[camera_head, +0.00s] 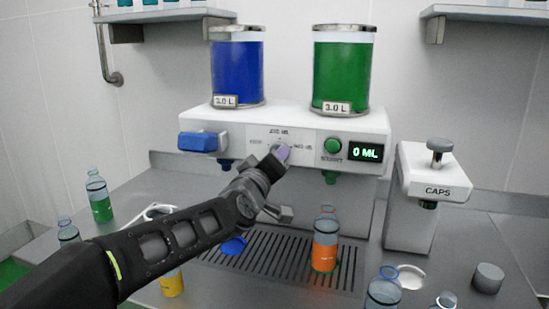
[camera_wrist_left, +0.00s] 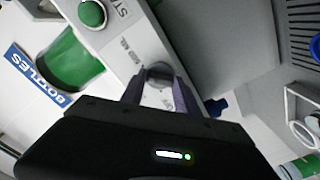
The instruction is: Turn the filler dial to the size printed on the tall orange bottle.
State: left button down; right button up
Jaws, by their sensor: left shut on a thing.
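The filler's dial (camera_wrist_left: 159,72) is a small grey knob on the white front panel, with printed size marks around it that are too small to read surely. My left gripper (camera_head: 279,154) reaches up to the panel from the lower left, its fingers on either side of the dial and shut on it. In the head view the fingers mostly hide the dial and its pointing. The tall orange bottle (camera_head: 325,240) stands upright on the drip grate below the green nozzle; its printed size is not readable. My right gripper is not in view.
The filler (camera_head: 300,123) carries a blue and a green tank, a blue lever (camera_head: 202,141), a green button (camera_head: 333,146) and a display (camera_head: 366,152) reading 0 ML. A caps dispenser (camera_head: 433,180) stands right. Several bottles stand around the counter, some near my left arm.

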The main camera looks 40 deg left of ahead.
pick_arm(q)
jog(key=shift+f+m, duration=0.15)
jog(key=shift+m, duration=1.25)
jog(key=c, duration=0.9)
grip_release()
jog(key=v, duration=0.7)
jog(key=shift+s+d+b, duration=0.15)
jog(key=shift+s+b, duration=0.25)
